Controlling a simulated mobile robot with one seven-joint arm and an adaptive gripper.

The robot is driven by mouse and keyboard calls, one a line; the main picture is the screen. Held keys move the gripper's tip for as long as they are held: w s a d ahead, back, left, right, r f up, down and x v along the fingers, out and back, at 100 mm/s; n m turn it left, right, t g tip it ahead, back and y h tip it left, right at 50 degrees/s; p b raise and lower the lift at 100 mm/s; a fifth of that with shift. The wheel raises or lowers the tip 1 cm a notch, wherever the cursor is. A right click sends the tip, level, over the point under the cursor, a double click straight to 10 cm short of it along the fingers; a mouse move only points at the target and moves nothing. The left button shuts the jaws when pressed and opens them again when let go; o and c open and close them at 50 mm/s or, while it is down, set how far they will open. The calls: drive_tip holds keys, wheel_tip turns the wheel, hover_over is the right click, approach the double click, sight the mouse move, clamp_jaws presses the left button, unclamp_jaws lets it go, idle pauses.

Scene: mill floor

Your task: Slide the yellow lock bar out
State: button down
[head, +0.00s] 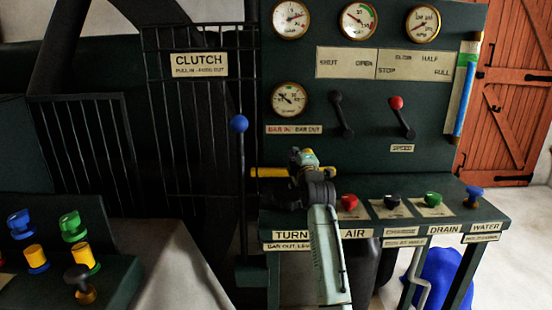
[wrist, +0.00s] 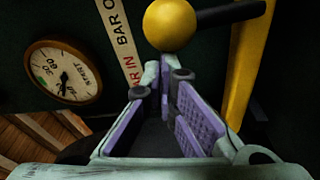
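The yellow lock bar (head: 268,172) lies level across the left front of the dark panel in the head view. My gripper and wrist cover its right part. In the wrist view, a yellow bar (wrist: 243,65) runs along the right side. A yellow ball (wrist: 170,25) on a dark stem (wrist: 230,13) stands beside it, the stem reaching towards the bar. My gripper (wrist: 166,62) has purple pads; its fingertips come together with nothing seen between them. The ball is just beyond the tips; whether they touch cannot be told. In the head view my gripper (head: 304,160) is at the panel.
The BAR IN / BAR OUT label (head: 295,129) and a gauge (head: 289,99) are above the bar. A blue-knobbed clutch lever (head: 240,124) stands upright at left. A shelf with several knobs, including a red one (head: 348,202), lies to the right. Two levers (head: 341,115) (head: 403,118) are higher up.

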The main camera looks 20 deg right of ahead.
drive_tip(key=shift+d, duration=0.1)
drive_tip(key=s+a, duration=0.1)
drive_tip(key=s, duration=0.2)
drive_tip(key=s+a+b, duration=0.1)
drive_tip(key=s, duration=0.3)
drive_tip(key=s+a+b, duration=0.1)
drive_tip(key=s, duration=0.3)
drive_tip(key=shift+a+f, duration=0.2)
drive_tip(key=shift+a, duration=0.15)
